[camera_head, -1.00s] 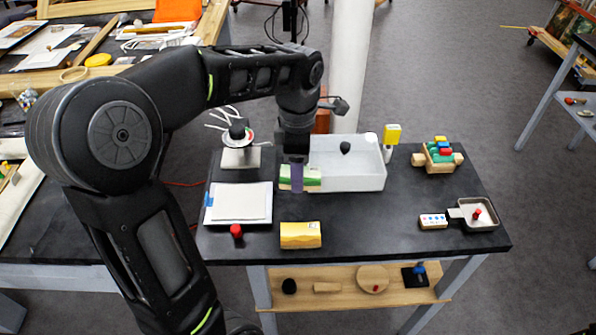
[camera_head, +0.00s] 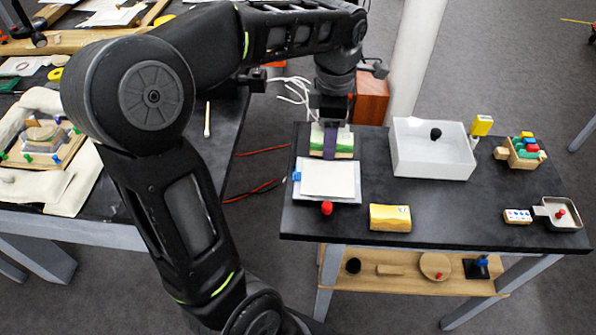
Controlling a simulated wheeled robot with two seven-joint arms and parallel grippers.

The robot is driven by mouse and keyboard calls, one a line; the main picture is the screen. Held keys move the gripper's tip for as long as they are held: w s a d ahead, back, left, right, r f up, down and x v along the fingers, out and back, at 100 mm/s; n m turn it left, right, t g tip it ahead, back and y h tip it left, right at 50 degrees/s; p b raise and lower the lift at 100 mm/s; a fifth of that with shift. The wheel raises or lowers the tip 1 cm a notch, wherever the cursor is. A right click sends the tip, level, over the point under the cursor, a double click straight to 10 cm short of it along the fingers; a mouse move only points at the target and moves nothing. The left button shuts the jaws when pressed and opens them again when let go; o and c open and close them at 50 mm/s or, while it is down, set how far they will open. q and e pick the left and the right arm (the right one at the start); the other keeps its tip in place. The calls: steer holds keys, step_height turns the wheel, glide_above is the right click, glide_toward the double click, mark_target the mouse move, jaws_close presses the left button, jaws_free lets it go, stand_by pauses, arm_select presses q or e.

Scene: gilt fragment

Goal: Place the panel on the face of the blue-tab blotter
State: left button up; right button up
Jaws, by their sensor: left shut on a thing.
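My left gripper (camera_head: 331,141) is shut on a small green and cream panel (camera_head: 345,145). The gripper's dark finger covers the panel's middle. The panel is at the back edge of the blotter; I cannot tell whether it touches the blotter or hangs above it. The blotter (camera_head: 328,180) is a white pad on a pale board, with a blue tab (camera_head: 297,176) at its left edge. Most of its face shows bare. My right gripper is not in view.
A white tray (camera_head: 431,170) with a black knob inside stands right of the panel. A red knob (camera_head: 327,208) and a yellow block (camera_head: 390,218) lie in front. A toy rack (camera_head: 521,152) and small pan (camera_head: 559,225) are at the right. The table's middle is clear.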

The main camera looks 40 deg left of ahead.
arm_select(q)
steer(key=shift+s+a, duration=0.1)
steer(key=shift+d, duration=0.25)
glide_above(326, 177)
steer(key=shift+f, duration=3.15)
steer(key=shift+f+p, duration=0.45)
steer(key=shift+f, duration=1.4)
steer(key=shift+f, duration=0.15)
steer(key=o, duration=1.4)
steer(key=shift+c, duration=0.2)
